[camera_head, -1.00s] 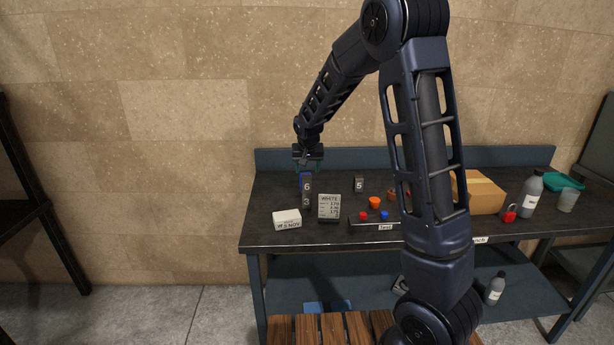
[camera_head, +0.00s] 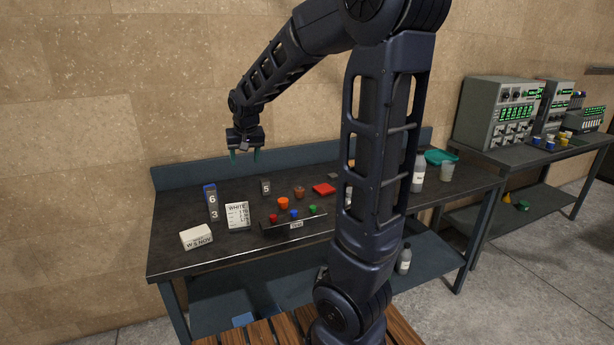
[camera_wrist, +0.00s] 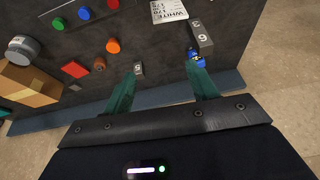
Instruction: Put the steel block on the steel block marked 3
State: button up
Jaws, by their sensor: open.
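A smaller block marked 5 (camera_head: 266,187) stands apart, to the right of the column. My gripper (camera_head: 245,155) is open and empty, raised above the back of the table, right of the column.
A wall is behind the bench.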

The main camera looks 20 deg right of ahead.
jog(key=s+d+r, duration=0.1)
jog(key=s+d, duration=0.2)
jog(key=s, duration=0.5)
jog(key=s+d+r, duration=0.1)
jog(key=s+d, duration=0.3)
jog(key=s, duration=0.5)
jog(key=s+d+r, duration=0.1)
jog(key=s+d, duration=0.3)
jog(key=s, duration=0.5)
jog(key=shift+s+r, duration=0.2)
jog(key=shift+s, duration=0.05)
